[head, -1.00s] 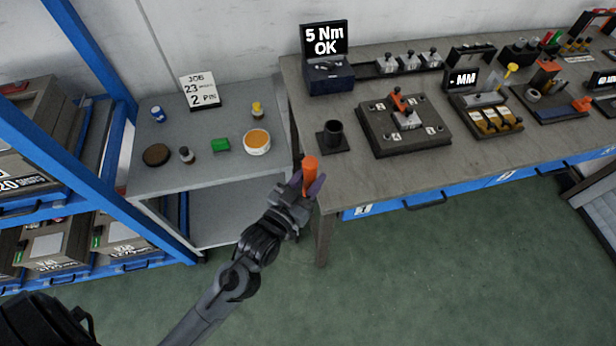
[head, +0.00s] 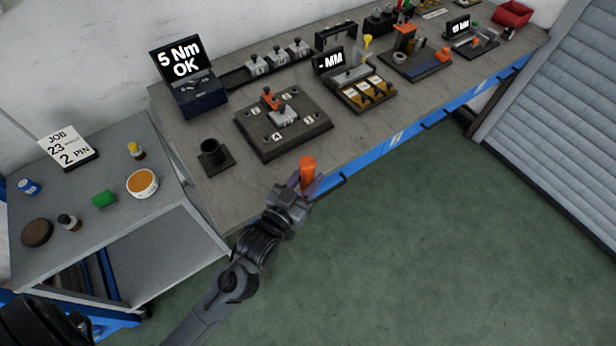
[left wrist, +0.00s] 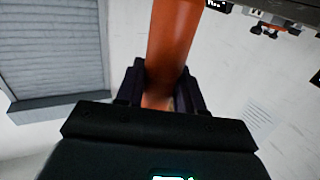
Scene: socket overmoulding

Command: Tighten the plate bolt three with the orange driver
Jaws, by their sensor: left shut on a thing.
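My left gripper (head: 304,187) is shut on the orange driver (head: 307,169), in front of the bench's front edge in the head view. The driver's orange handle stands up between the fingers; it also fills the middle of the left wrist view (left wrist: 172,45). The dark plate (head: 284,138) lies on the bench, beyond the gripper and apart from it. It has numbered bolt places near its corners and a grey block with an orange clamp (head: 271,99) in the middle. I cannot tell surely which bolt is three. The right gripper is not in view.
A black cup holder (head: 212,154) stands at the bench's near left, empty as far as I see. A torque display (head: 187,78) reads "5 Nm OK". A tray of yellow pieces (head: 366,92) lies right of the plate. A lower side table (head: 140,215) holds small items.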

